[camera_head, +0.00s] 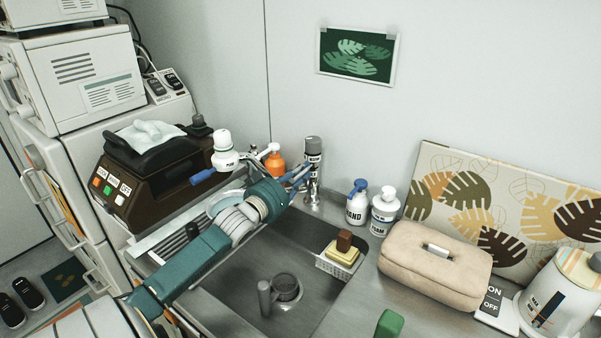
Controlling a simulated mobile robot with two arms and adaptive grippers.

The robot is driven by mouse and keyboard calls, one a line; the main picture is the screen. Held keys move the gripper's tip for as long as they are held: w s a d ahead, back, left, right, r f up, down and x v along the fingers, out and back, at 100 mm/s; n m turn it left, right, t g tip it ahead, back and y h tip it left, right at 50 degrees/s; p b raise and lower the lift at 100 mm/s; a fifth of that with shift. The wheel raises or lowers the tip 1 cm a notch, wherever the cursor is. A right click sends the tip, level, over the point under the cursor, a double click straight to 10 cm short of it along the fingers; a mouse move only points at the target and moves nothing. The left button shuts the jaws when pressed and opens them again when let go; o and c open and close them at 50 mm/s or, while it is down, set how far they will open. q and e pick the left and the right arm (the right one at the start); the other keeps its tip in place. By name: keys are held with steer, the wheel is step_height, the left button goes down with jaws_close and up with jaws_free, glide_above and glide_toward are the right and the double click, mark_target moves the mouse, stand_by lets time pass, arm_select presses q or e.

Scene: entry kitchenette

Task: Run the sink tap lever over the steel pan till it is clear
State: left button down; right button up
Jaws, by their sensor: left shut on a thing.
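My left gripper (297,176) reaches in on a teal arm from the lower left, over the sink's (334,292) back left part. Its fingers are shut at the upper part of the silver sink tap (313,193), on the tap lever. The lever itself is mostly hidden by the fingers. A small round steel pan (287,287) with an upright-looking grey handle sits low in the sink. It is too dark to tell what is in it. No water stream is visible.
A soap caddy (338,262) hangs at the sink's right side. Pump bottles (357,202), an orange bottle (273,162) and a grey can (313,148) stand behind. A beige bag (436,270) and a kettle (560,293) are right. A dark brown appliance (155,180) is left.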

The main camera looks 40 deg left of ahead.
arm_select(q)
steer(key=shift+a+r+h+p, duration=0.1)
steer(key=shift+r+h+p, duration=0.1)
steer(key=shift+h+p, duration=0.3)
steer(key=shift+f, duration=0.15)
steer(key=c, duration=1.6)
jaws_free()
steer(key=shift+c, duration=0.2)
steer(key=shift+s, duration=0.1)
steer(key=s+d, duration=0.1)
steer(key=s, duration=1)
steer(key=shift+s+d, duration=0.15)
steer(key=shift+s, duration=0.25)
steer(key=shift+f, duration=0.1)
